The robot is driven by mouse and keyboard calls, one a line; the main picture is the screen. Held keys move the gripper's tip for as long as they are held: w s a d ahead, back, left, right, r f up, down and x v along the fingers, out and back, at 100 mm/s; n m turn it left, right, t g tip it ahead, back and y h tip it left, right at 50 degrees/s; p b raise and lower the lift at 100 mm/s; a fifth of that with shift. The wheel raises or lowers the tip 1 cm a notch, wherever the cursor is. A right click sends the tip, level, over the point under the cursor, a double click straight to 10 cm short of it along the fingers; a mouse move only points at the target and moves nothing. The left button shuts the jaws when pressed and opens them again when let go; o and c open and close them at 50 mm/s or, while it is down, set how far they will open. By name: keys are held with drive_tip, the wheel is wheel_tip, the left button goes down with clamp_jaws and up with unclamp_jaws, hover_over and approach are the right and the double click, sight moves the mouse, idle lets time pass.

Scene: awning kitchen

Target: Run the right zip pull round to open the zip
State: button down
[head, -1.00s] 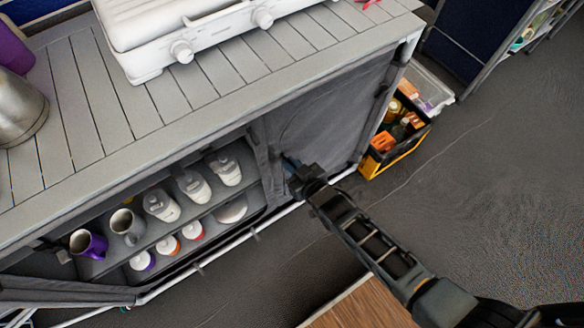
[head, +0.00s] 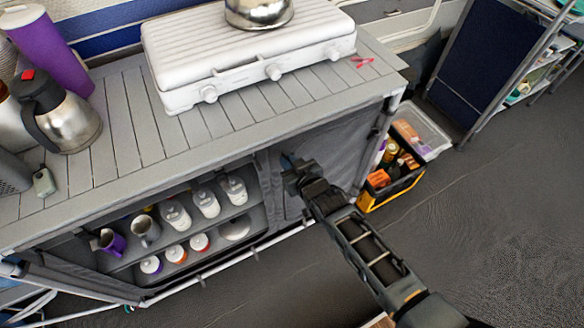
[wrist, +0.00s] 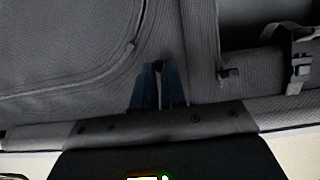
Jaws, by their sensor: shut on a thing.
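The grey fabric front panel (head: 336,150) closes the right bay of the kitchen unit. My gripper (head: 290,163) is at its upper left part, just below the worktop edge and right of the open bay. In the wrist view my blue fingertips (wrist: 157,72) are close together against the fabric, shut on the right zip pull (wrist: 158,66). Only a small dark bit of the pull shows between the tips. A curved seam (wrist: 75,88) runs over the panel to the left in the wrist view. How far the zip is open cannot be made out.
The open left bay holds white bottles (head: 205,203), mugs (head: 112,242) and other containers. A white stove (head: 240,60) and a steel flask (head: 62,115) stand on the slatted worktop (head: 120,150). A yellow-black crate (head: 392,183) stands right of the unit. Floor is clear at the right.

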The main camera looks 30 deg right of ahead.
drive_tip(key=shift+w+r, duration=0.1)
drive_tip(key=shift+r, duration=0.15)
drive_tip(key=c, duration=1.5)
unclamp_jaws()
drive_tip(key=o, duration=0.3)
drive_tip(key=shift+v, duration=3.95)
drive_tip(key=shift+f, duration=0.1)
